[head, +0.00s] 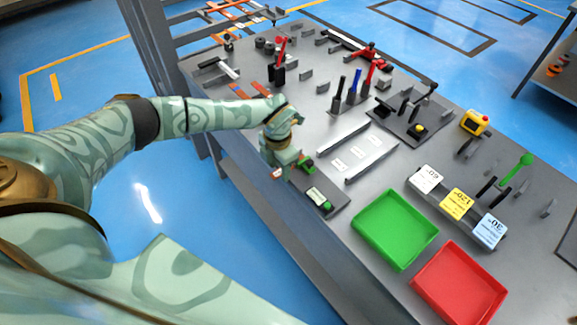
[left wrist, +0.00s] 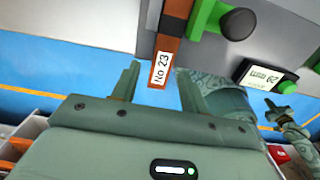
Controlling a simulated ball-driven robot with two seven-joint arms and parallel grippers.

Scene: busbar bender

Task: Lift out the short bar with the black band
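My left gripper (head: 281,160) is at the near edge of the grey bench, beside a small device with green parts. In the left wrist view the gripper (left wrist: 160,77) is open. A copper-brown bar (left wrist: 169,45) with a white "No 23" label points down between its two fingers, with a gap on each side.
The device has a green clamp (left wrist: 205,17), a black knob (left wrist: 238,23) and a display (left wrist: 262,75). A green tray (head: 395,228) and a red tray (head: 459,284) stand at the near right. Upright tools (head: 355,85) and angle blocks (head: 457,204) fill much of the bench.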

